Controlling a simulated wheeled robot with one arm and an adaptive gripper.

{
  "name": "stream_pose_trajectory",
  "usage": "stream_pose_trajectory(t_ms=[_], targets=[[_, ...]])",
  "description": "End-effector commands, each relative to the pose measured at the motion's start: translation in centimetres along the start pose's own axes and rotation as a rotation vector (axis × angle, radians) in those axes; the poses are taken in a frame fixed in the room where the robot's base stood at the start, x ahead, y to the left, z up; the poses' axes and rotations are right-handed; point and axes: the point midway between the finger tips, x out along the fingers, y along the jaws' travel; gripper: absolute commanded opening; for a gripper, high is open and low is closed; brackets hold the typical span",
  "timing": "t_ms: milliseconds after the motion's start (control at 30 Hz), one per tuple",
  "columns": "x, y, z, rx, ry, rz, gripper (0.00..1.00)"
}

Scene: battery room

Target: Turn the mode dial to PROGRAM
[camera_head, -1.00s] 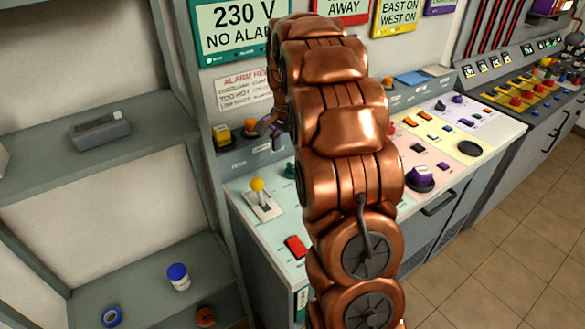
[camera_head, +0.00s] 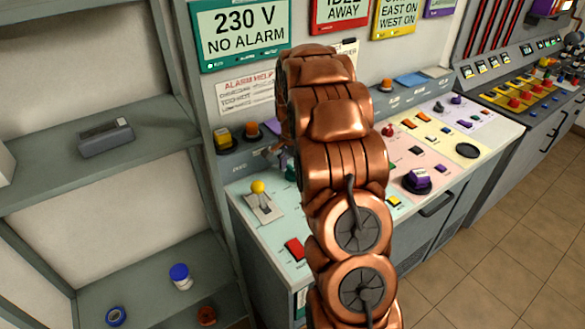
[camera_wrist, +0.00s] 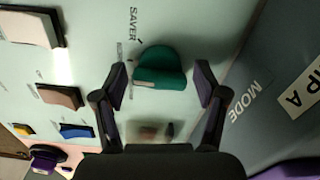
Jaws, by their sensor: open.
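The mode dial is a green round knob (camera_wrist: 160,68) on the pale green panel, seen in the wrist view beside the word SAVER. The word MODE shows on the dark upright strip to its right. My gripper (camera_wrist: 160,82) is open, with one finger on each side of the knob and visible gaps between them. Whether either finger touches it cannot be told. A faint label by the knob is too small to read. In the head view my copper arm covers most of the gripper and dial; a bit of green knob (camera_head: 290,171) shows at its left edge.
A yellow-tipped lever (camera_head: 258,188) and a red switch (camera_head: 294,248) stand on the same panel. A purple knob (camera_head: 417,180) is to the right. Two capped buttons sit on the upright strip. Grey shelves (camera_head: 105,165) stand at the left; open floor lies at the right.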

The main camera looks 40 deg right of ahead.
Motion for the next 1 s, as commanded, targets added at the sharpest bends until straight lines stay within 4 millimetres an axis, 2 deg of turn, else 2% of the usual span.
stream_pose_trajectory(t_ms=[300,800,1000], targets=[[0.24,0.01,0.02,0.0,0.0,0.0,0.72],[0.22,0.02,0.02,0.0,0.0,0.0,0.2],[0.32,0.01,0.02,-0.014,0.0,0.0,0.2]])
